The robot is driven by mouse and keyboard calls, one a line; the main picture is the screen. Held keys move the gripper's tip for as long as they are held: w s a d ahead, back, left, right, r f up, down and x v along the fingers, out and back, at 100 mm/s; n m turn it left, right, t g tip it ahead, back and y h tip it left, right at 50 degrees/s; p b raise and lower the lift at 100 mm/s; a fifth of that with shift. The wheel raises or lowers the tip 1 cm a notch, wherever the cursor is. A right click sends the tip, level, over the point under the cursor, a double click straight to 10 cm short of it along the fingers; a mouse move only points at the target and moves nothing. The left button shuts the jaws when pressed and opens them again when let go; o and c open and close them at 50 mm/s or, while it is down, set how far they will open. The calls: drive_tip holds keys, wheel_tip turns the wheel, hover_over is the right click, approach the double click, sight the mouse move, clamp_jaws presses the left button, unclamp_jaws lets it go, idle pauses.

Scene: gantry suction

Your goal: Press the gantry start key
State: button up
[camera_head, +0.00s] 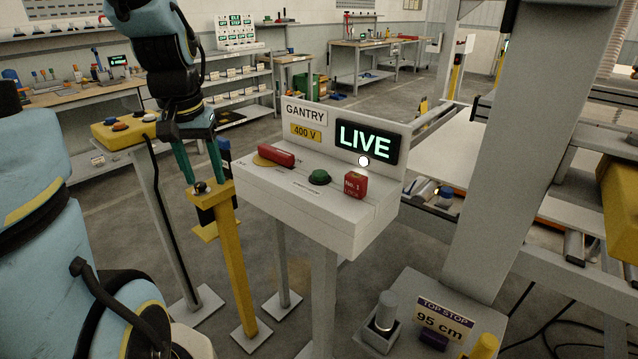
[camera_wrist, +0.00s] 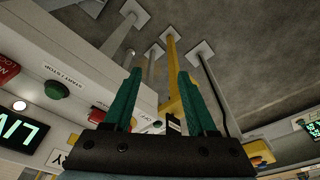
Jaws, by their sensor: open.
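A grey-white gantry console (camera_head: 300,213) stands in the middle of the head view. In the wrist view the green button (camera_wrist: 57,89) is at the left, beside START/STOP lettering. My gripper (camera_head: 203,183) is left of the console, pointing down, its teal fingers apart, with nothing seen held. Its fingers (camera_wrist: 159,74) also show open in the wrist view, away from the button.
A LIVE sign (camera_head: 364,143) glows on the console back, with a lit white lamp (camera_head: 363,160) below. A yellow post (camera_head: 237,265) stands close under my fingers. A yellow button box (camera_head: 118,135) is at left. A thick grey column (camera_head: 507,150) stands right.

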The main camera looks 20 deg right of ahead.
drive_tip(key=d+r+m+b, duration=0.1)
drive_tip(key=d, duration=0.3)
drive_tip(key=w+d+r+m+b, duration=0.1)
drive_tip(key=d+r+m, duration=0.1)
drive_tip(key=d, duration=0.3)
drive_tip(key=w+d+r+m+h+b, duration=0.1)
drive_tip(key=d+r, duration=0.1)
drive_tip(key=d, duration=0.2)
drive_tip(key=shift+w+d+m+b, duration=0.15)
drive_tip(key=shift+w+m+b, duration=0.1)
drive_tip(key=shift+m+b, duration=0.15)
drive_tip(key=c, duration=0.4)
drive_tip(key=s+d+r+m, duration=0.1)
drive_tip(key=d+r, duration=0.1)
drive_tip(key=d+r+m+b, duration=0.1)
drive_tip(key=d, duration=0.2)
drive_tip(key=s+d+r+m+b, duration=0.1)
drive_tip(key=d+r, duration=0.1)
drive_tip(key=d, duration=0.1)
drive_tip(key=shift+s+d+r+h, duration=0.25)
drive_tip(key=shift+s+r+h, duration=0.05)
drive_tip(key=shift+r+h, duration=0.1)
clamp_jaws()
drive_tip(key=shift+f, duration=0.1)
